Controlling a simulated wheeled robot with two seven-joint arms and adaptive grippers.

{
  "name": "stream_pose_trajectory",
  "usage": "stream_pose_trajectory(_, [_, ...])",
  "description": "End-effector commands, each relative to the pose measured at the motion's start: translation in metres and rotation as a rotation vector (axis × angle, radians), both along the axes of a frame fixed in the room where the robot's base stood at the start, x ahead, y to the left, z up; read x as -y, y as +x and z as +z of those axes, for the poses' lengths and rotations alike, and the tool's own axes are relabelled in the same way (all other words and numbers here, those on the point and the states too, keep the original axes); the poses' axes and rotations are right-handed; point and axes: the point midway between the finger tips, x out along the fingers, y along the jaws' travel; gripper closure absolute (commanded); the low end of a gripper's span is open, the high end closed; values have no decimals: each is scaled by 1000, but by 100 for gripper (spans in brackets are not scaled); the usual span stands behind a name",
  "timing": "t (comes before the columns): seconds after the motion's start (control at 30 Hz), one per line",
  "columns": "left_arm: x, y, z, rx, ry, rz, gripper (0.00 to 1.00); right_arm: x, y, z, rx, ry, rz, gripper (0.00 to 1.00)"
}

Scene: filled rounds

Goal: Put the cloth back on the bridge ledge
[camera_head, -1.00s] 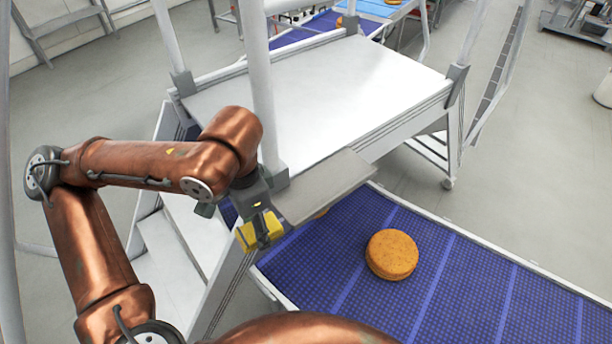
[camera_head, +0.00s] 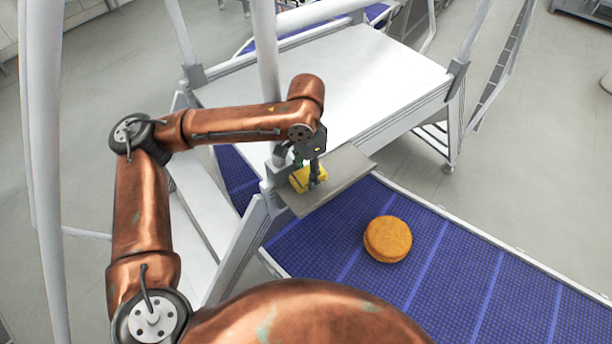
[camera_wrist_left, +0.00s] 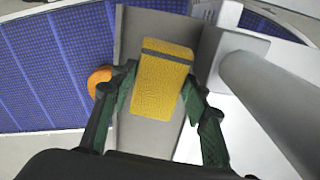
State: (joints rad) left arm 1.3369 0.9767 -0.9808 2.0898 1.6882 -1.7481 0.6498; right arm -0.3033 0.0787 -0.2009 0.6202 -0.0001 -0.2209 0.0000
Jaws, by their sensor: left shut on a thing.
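The yellow cloth (camera_head: 308,180) is a small folded block with a dark stripe across one end, and it also shows in the left wrist view (camera_wrist_left: 160,85). My left gripper (camera_head: 314,180) is shut on it, with one finger on each side of the cloth in the left wrist view (camera_wrist_left: 160,90). The bridge ledge (camera_head: 345,170) is a narrow grey shelf at the near edge of the white platform. The cloth is over the left part of the ledge; I cannot tell whether it touches. My right gripper is not in view.
A white post (camera_head: 266,70) rises just behind the left end of the ledge. A blue conveyor (camera_head: 450,270) runs below, carrying an orange-brown round (camera_head: 387,239). The white bridge platform (camera_head: 350,75) is bare. The right part of the ledge is free.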

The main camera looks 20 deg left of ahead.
Motion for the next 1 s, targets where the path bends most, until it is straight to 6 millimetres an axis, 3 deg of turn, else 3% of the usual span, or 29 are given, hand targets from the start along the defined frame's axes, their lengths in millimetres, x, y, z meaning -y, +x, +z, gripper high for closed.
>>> stream_pose_trajectory(0.17, [1,3,-8,-2,2,1,80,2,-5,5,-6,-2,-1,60])
stream_pose_trajectory(0.4, [1,3,-34,-1,0,0,80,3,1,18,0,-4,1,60])
stream_pose_trajectory(0.77, [1,3,-40,0,0,1,80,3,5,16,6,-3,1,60])
stream_pose_trajectory(0.8, [1,3,-39,1,1,1,55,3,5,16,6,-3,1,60])
stream_pose_trajectory(1.0, [1,3,-39,0,0,1,41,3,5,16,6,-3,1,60])
